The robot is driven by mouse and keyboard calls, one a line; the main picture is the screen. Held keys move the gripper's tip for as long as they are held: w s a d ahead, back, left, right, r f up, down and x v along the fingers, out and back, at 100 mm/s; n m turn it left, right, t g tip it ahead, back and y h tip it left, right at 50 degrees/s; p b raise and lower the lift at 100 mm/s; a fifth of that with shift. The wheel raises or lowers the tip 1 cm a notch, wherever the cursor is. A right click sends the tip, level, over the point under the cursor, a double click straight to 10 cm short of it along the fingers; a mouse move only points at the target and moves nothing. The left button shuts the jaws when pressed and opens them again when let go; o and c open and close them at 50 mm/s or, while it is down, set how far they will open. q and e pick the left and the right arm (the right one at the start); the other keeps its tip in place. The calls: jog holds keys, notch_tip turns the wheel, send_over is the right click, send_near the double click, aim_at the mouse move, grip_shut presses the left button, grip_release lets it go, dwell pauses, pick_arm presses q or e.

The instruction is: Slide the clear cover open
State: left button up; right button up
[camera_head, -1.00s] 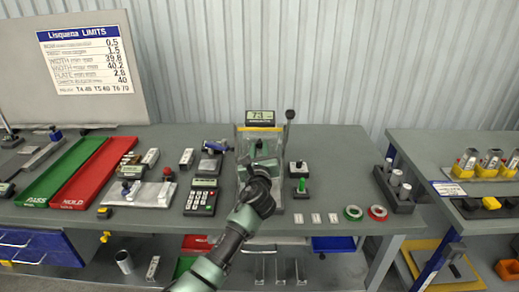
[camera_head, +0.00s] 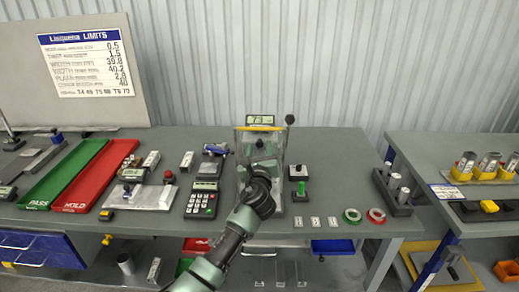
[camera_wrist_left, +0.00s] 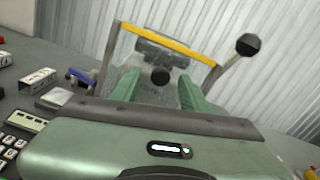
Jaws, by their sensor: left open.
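The clear cover (camera_head: 242,147) belongs to an upright gauge station with a small display (camera_head: 260,120) at the back of the table. A yellow bar (camera_head: 260,128) runs along the cover's top edge; it also shows in the left wrist view (camera_wrist_left: 167,42). My left gripper (camera_head: 263,148) is in front of the cover, below the yellow bar. In the left wrist view its two green fingers (camera_wrist_left: 159,80) are apart with nothing held between them. I cannot tell whether they touch the cover. My arm hides the lower part of the station. My right gripper is out of view.
A lever with a dark knob (camera_head: 290,119) rises at the station's right. A calculator (camera_head: 202,200) and a blue-handled tool (camera_head: 216,149) are at the left. Red (camera_head: 95,178) and green (camera_head: 62,175) trays lie farther left.

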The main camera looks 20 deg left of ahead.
pick_arm(q)
jog(key=b+v, duration=0.1)
jog(key=v, duration=0.6)
jog(key=shift+s, duration=0.3)
jog(key=shift+d, duration=0.1)
